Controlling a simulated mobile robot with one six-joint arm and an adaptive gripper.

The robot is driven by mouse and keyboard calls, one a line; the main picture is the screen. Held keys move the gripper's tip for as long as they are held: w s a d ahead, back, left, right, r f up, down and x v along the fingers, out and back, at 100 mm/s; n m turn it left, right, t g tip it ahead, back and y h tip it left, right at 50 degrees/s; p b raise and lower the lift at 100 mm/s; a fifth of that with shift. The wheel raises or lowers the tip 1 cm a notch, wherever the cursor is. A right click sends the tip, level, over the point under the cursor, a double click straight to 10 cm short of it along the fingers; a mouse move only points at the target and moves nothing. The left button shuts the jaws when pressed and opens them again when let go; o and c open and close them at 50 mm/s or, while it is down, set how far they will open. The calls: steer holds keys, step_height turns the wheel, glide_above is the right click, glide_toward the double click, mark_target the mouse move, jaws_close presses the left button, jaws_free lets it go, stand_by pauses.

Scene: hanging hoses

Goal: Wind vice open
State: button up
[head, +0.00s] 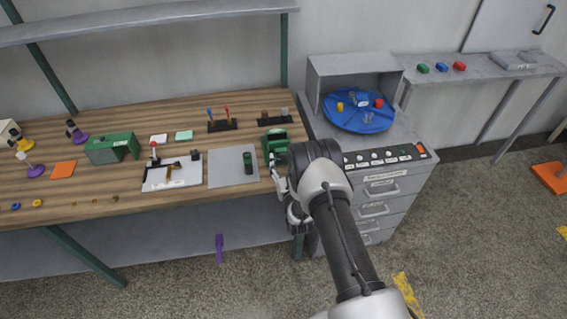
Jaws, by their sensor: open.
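The green vice (275,140) stands at the right end of the wooden workbench. My wrist covers its right side, and I cannot make out its handle or how wide its jaws are. My gripper (281,181) is at the front right edge of the bench, just in front of the vice and close to it. It is open and small in the picture, partly hidden by my own wrist. I cannot tell whether it touches the vice.
A grey mat (222,170) with a dark green cylinder (247,161) lies left of the vice. A grey drawer cabinet (401,187) with a blue turntable (345,119) stands close on the right. A purple object (219,246) shows below the bench's front edge.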

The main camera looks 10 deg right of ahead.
steer(key=shift+w, duration=0.2)
steer(key=c, duration=1)
steer(key=shift+c, duration=0.2)
steer(key=shift+n, duration=0.3)
